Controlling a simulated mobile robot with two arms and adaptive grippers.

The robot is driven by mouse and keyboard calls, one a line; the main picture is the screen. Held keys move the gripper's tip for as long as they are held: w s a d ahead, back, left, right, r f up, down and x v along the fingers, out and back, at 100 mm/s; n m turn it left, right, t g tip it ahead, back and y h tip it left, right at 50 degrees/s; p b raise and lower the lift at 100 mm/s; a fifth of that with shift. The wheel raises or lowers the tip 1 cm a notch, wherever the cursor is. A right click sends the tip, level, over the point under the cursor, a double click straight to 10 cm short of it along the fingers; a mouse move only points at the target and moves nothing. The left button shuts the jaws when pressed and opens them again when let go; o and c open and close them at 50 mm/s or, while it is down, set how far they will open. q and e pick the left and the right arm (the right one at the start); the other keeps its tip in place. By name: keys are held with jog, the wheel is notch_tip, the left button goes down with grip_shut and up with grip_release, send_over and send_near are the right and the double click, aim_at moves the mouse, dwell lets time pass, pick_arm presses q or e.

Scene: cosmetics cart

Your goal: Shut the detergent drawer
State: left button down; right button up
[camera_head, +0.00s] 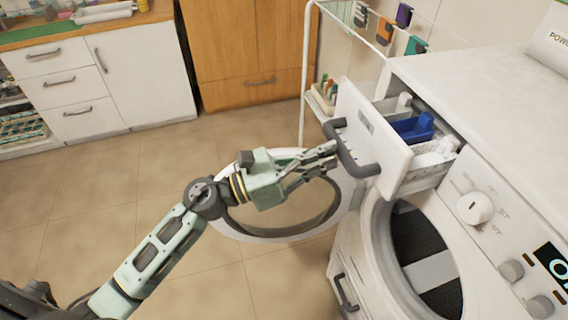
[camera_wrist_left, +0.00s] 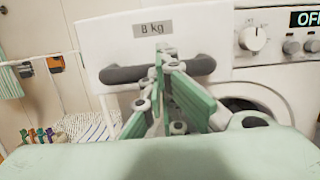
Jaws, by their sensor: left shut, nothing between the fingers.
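The detergent drawer (camera_head: 370,134) is pulled out of the washing machine (camera_head: 485,85), with its white front and dark bar handle (camera_head: 352,152) facing my left arm. Inside it are a blue insert (camera_head: 412,127) and white compartments. My left gripper (camera_head: 330,156) is shut and empty, its fingertips close to the handle. In the left wrist view the drawer front (camera_wrist_left: 200,28), labelled "8 kg", fills the upper middle, and the fingertips (camera_wrist_left: 162,55) overlap the middle of the handle (camera_wrist_left: 125,74). I cannot tell whether they touch it. My right gripper is not in view.
The round washer door (camera_head: 240,232) stands open below and behind my left gripper. The drum opening (camera_head: 425,250) is uncovered. A white wire cart (camera_head: 305,70) stands behind the drawer. The tiled floor (camera_head: 75,205) at left is clear.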

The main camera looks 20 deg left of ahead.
aim_at(360, 149)
pick_arm(q)
jog(key=x, duration=0.3)
jog(key=f+x, duration=0.1)
jog(key=x, duration=0.3)
jog(key=f+x, duration=0.1)
jog(key=x, duration=0.3)
jog(key=shift+w+d, duration=0.15)
jog(key=shift+d, duration=0.05)
